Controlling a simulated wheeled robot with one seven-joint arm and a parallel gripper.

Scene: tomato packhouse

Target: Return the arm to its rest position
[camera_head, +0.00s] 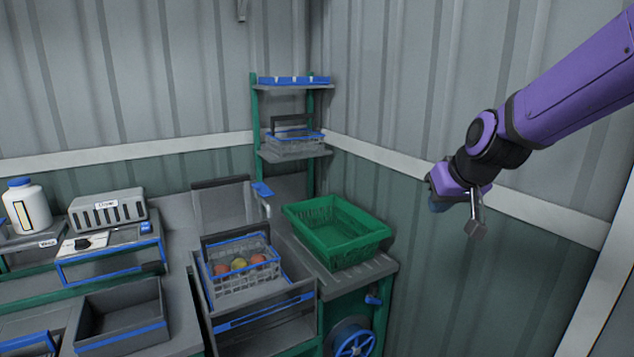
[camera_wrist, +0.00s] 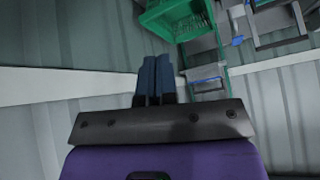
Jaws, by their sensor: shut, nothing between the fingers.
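My purple arm reaches in from the upper right of the head view. My gripper (camera_head: 436,206) hangs in the air before the corrugated wall, right of the green crate and apart from everything. In the wrist view my gripper (camera_wrist: 156,62) shows two dark blue fingers side by side, shut, with nothing between them. The grey bracket behind the fingers and the purple wrist fill the lower part of that view.
A green crate (camera_head: 338,257) stands on the bench's right end; it also shows in the wrist view (camera_wrist: 160,27). A wire basket (camera_head: 243,289) with several fruits sits left of it. A corner shelf (camera_head: 292,155) stands behind. Air around my gripper is free.

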